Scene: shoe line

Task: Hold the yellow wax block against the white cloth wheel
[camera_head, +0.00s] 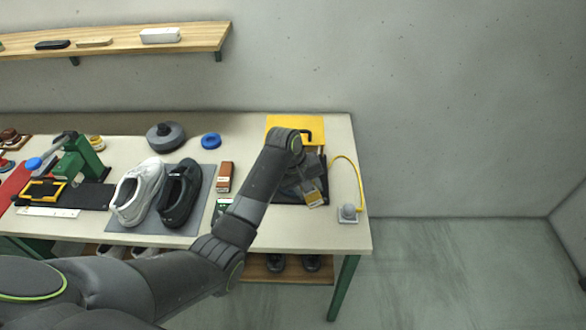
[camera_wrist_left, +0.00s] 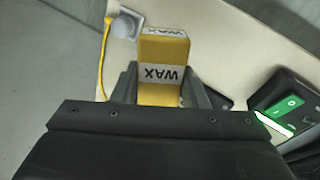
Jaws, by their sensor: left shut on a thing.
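My left gripper (camera_head: 313,186) is shut on the yellow wax block (camera_head: 315,200), over the right part of the bench. In the left wrist view the wax block (camera_wrist_left: 164,48), with white bands lettered WAX, sits between the two fingers of the gripper (camera_wrist_left: 160,85) and sticks out beyond them. A dark machine with a green switch panel (camera_wrist_left: 285,108) shows to the right of the block there, apart from it. I cannot make out the white cloth wheel in either view; my arm covers part of the bench. My right gripper is not in view.
The bench (camera_head: 300,235) carries a yellow panel (camera_head: 284,123) behind my arm and a grey knob on a plate (camera_head: 348,212) with a yellow cable. White (camera_head: 137,192) and black (camera_head: 180,193) shoes stand on a grey mat, left of my forearm. Clear bench lies along the front right.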

